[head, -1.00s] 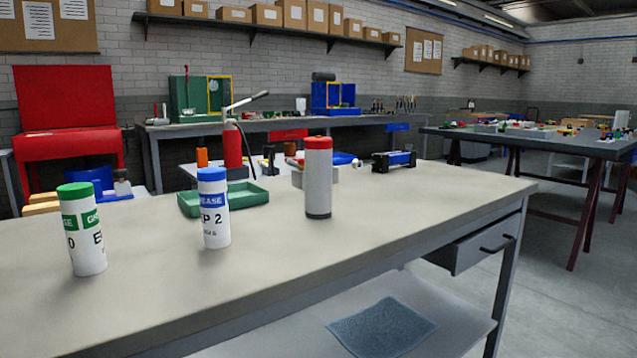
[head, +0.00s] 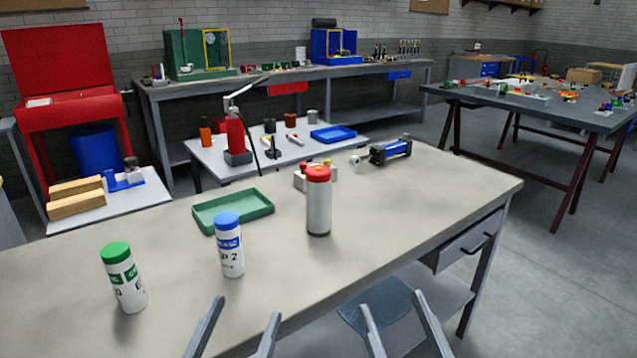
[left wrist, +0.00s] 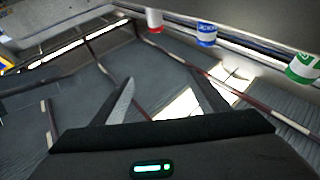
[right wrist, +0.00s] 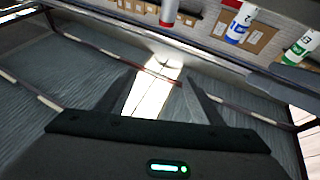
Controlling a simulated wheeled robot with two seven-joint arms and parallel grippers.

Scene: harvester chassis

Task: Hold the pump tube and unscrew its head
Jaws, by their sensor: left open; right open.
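A red grease pump tube (head: 235,136) with a grey lever head (head: 243,96) and a black hose stands upright in a dark holder on a low white table behind the bench. On the bench stand a grey cylinder with a red cap (head: 319,205), a white cartridge with a blue cap (head: 229,248) and one with a green cap (head: 124,280). My left gripper (head: 248,306) and right gripper (head: 391,300) are open and empty at the bench's near edge, apart from these things. The wrist views show the cartridges beyond the open fingers, with no thing between them.
The pale bench (head: 420,200) has a green tray (head: 232,211), a small block with coloured knobs and a blue-black cylinder device (head: 390,150). A blue tray (head: 333,134) lies on the low white table (head: 190,152). The bench's near right surface is clear.

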